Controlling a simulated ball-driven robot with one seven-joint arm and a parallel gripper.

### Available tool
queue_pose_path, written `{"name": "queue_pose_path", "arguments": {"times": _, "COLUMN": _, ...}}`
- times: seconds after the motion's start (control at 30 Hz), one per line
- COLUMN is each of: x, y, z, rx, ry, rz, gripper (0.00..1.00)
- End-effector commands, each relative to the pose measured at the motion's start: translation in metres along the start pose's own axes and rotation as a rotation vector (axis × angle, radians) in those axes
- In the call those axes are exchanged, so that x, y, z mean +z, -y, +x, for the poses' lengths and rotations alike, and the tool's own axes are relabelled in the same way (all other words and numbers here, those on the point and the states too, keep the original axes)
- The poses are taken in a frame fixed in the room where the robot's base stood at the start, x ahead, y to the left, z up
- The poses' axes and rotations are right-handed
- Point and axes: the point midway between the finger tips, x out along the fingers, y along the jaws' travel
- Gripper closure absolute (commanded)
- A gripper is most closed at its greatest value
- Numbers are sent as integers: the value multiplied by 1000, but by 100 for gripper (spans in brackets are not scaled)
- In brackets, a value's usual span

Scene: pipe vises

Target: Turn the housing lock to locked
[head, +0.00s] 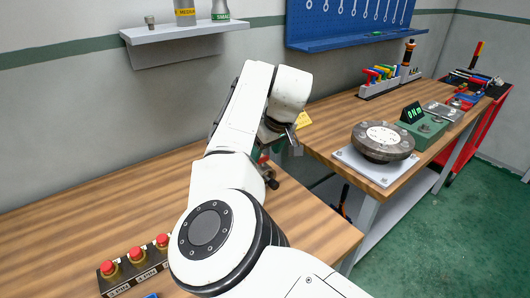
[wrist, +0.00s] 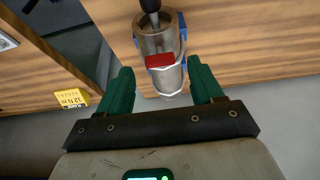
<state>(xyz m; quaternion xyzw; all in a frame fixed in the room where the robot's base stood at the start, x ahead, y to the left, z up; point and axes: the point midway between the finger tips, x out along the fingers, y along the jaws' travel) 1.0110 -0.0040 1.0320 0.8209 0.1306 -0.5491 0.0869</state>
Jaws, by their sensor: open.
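My gripper (wrist: 160,66) has two green fingers. It is open, with one finger on each side of a grey metal cylindrical housing (wrist: 160,88) in the wrist view; I cannot tell whether they touch it. A red block (wrist: 159,60) lies across the housing between the fingertips. A black rod (wrist: 151,7) enters the housing's far end. I cannot tell which part is the lock or its setting. In the head view my arm mostly hides the housing and gripper at the bench's far edge.
A yellow tag (wrist: 71,98) is left of the fingers. In the head view, a red-button box (head: 136,264) stands on the near wooden bench (head: 70,225). A round dark flange (head: 383,141) and a green display box (head: 421,125) stand on the right bench. Green floor (head: 450,225) is clear.

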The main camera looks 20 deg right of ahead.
Motion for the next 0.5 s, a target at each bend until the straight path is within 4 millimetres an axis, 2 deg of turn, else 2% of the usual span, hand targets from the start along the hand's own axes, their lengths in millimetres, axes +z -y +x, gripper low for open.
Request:
{"name": "queue_pose_path", "arguments": {"times": 0.2, "x": 0, "y": 0, "z": 17, "rx": 1, "ry": 0, "rz": 1, "gripper": 34}}
{"name": "queue_pose_path", "arguments": {"times": 0.5, "x": 0, "y": 0, "z": 19, "rx": 1, "ry": 0, "rz": 1, "gripper": 34}}
